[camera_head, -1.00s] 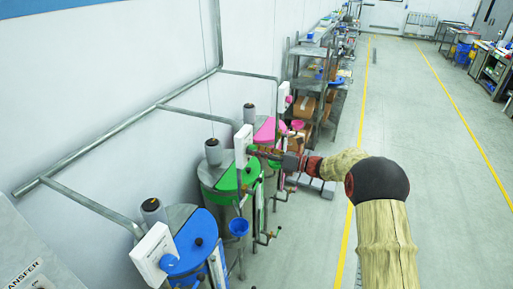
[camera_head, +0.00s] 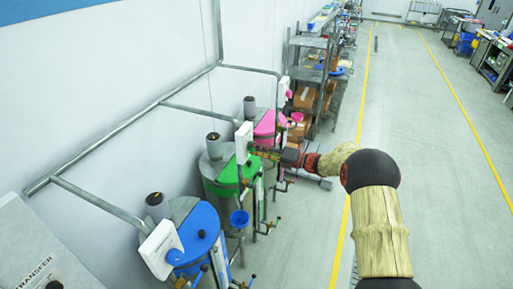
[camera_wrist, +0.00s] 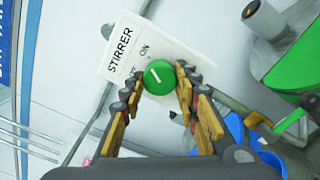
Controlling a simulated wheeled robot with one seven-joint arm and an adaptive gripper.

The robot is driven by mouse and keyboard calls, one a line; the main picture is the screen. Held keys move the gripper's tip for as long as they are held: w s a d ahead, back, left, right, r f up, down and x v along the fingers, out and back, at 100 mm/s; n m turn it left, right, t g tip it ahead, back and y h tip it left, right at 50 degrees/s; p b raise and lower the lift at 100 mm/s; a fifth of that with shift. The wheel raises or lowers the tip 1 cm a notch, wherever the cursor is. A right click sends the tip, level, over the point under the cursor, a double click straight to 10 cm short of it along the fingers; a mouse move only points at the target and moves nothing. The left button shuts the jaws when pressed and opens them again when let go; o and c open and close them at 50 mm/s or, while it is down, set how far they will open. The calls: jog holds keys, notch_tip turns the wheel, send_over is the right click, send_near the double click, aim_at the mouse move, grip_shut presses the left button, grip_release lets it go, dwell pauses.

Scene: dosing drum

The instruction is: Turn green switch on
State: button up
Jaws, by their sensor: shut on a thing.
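The green switch (camera_wrist: 159,77) is a round knob with a white line on a white panel (camera_wrist: 140,52) marked STIRRER and ON in the wrist view. The white line is tilted relative to the panel's lettering. My gripper (camera_wrist: 158,84) has its two fingers around the knob, one at each side, and is shut on it. In the head view my gripper (camera_head: 258,152) reaches the white box (camera_head: 243,141) above the green-lidded drum (camera_head: 232,177). The knob itself is hidden there.
A blue-lidded drum (camera_head: 197,236) stands nearer and a pink-lidded drum (camera_head: 268,124) farther along the wall. Pipes (camera_head: 120,124) run above them. The floor (camera_head: 420,150) at right is clear.

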dwell(0.3)
jog(key=o, duration=1.1)
jog(key=shift+o, duration=0.3)
jog(key=v, duration=1.2)
jog(key=shift+w, duration=0.1)
